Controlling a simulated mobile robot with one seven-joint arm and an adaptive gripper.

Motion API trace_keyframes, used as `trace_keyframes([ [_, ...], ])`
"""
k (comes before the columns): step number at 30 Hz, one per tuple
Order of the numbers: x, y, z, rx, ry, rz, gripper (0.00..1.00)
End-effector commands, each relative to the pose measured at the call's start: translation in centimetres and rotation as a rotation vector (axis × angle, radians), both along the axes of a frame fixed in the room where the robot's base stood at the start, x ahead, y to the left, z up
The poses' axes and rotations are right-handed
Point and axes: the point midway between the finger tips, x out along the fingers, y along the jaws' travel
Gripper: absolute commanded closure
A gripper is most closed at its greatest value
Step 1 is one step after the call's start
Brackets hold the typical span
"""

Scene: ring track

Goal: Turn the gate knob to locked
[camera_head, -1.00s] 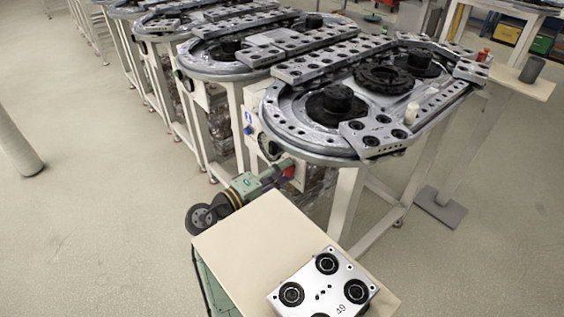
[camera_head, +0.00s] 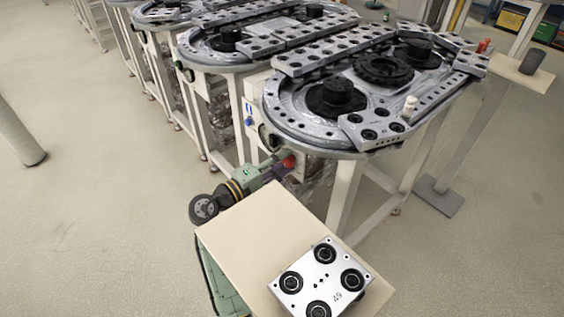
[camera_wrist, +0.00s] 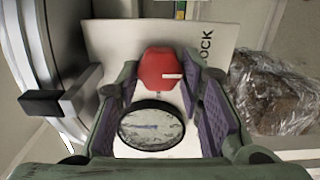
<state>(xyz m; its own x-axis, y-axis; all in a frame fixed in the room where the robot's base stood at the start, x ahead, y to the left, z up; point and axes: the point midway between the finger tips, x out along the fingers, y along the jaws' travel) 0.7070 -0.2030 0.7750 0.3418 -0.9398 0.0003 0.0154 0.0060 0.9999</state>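The red gate knob (camera_wrist: 163,70) is on a white panel (camera_wrist: 110,45) in the wrist view. My gripper (camera_wrist: 163,88) is open, with one purple-padded finger on each side of the knob. Whether the pads touch it is unclear.
A round dial gauge (camera_wrist: 151,125) shows between my fingers below the knob. Crumpled clear plastic (camera_wrist: 270,92) lies to the right. The ring track table (camera_head: 300,140) stands above the knob. A beige board (camera_head: 255,225) carrying a metal plate marked 49 (camera_head: 322,278) is in front.

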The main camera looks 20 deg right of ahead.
Motion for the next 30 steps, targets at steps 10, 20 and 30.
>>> trace_keyframes([
  [10, 0.0, 0.0, 0.0, 0.000, -0.001, 0.000, 0.47],
  [20, -0.4, 1.1, 0.0, 0.000, 0.000, 0.002, 0.47],
  [30, -2.7, 7.7, 0.0, 0.000, 0.000, 0.005, 0.47],
])
